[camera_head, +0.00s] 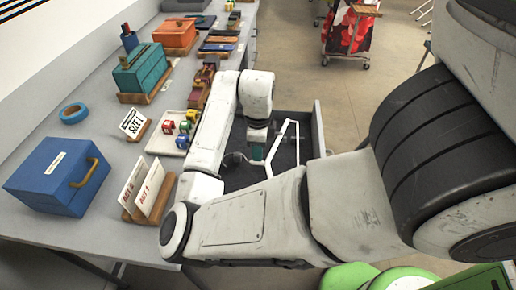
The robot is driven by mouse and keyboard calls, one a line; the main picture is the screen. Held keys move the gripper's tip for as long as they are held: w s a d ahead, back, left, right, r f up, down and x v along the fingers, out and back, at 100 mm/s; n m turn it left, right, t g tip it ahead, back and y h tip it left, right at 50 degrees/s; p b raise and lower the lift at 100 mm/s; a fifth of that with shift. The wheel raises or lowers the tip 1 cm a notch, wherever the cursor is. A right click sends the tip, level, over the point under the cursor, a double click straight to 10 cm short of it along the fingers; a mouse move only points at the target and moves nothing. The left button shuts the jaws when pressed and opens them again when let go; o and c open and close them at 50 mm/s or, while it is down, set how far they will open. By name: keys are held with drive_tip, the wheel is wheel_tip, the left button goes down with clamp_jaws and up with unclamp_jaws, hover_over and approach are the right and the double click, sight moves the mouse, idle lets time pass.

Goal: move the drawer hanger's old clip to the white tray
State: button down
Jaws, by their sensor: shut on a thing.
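My gripper (257,141) points down into the open dark drawer (302,153). It is shut on a small teal-green clip (257,153), which shows just below the fingers. A white wire hanger (284,128) lies in the drawer, and the clip is at or against its left part; I cannot tell whether they are still joined. The white tray (157,143) is on the table left of the drawer and holds several small coloured clips. My arm hides part of the tray's right side and the drawer's near side.
A "SIZE 1" sign (133,124) stands left of the tray. "ACT" cards (146,190) in a wooden stand and a blue case (58,178) are nearer. A blue tape roll (73,113) and a teal box (140,70) stand farther left and back.

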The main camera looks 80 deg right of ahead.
drive_tip(key=shift+r+p, duration=1.85)
drive_tip(key=shift+r, duration=0.65)
